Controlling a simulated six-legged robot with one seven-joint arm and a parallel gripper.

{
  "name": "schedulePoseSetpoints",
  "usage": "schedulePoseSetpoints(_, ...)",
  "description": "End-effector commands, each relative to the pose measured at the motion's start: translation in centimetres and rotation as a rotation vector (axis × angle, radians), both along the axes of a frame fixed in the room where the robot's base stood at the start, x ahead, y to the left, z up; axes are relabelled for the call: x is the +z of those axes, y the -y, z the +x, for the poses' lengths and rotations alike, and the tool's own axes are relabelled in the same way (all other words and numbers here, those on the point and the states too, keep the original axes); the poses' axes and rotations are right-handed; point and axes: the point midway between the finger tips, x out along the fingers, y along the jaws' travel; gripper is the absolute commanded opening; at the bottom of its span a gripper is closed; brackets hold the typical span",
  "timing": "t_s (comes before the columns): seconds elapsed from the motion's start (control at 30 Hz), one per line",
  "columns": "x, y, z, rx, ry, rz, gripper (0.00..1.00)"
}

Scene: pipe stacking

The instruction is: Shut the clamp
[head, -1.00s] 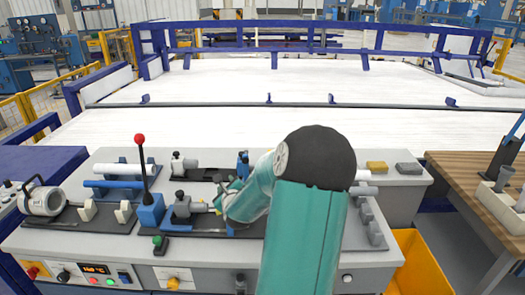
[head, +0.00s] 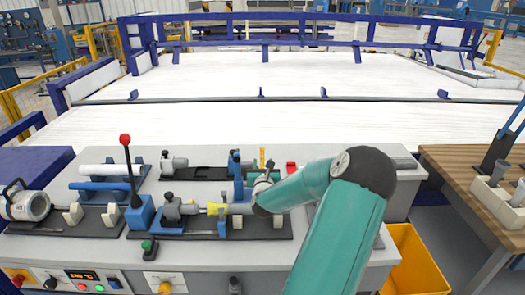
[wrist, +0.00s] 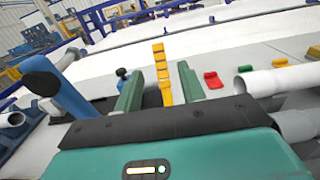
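Several blue clamp parts stand on the bench fixtures. The blue upright (head: 238,178) is just left of my gripper (head: 263,178), and a blue arm with a rounded end fills the left of the wrist view (wrist: 55,88). I cannot tell which part is the task's clamp. In the wrist view my gripper (wrist: 160,72) has its two green fingers apart. A yellow segmented piece (wrist: 161,62) shows between them; I cannot tell whether it is touched. The front fixture holds a grey pipe fitting (head: 180,209) with a yellow part (head: 217,208) on its right.
A red-knobbed lever (head: 125,140) rises left of the fixtures. A yellow bin (head: 412,260) stands at the lower right.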

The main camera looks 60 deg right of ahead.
Motion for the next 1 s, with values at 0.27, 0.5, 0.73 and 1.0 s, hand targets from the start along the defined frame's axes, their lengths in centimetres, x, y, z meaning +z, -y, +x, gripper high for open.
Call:
schedulePoseSetpoints(0.27,-0.1,5.1,2.7,0.001,0.0,0.0,0.4)
schedulePoseSetpoints(0.5,-0.1,8.4,4.3,0.0,-0.001,0.0,0.4)
schedulePoseSetpoints(0.73,0.0,9.1,4.7,0.001,-0.002,0.0,0.4)
schedulePoseSetpoints(1.0,0.0,9.1,4.6,0.001,-0.002,0.0,0.16)
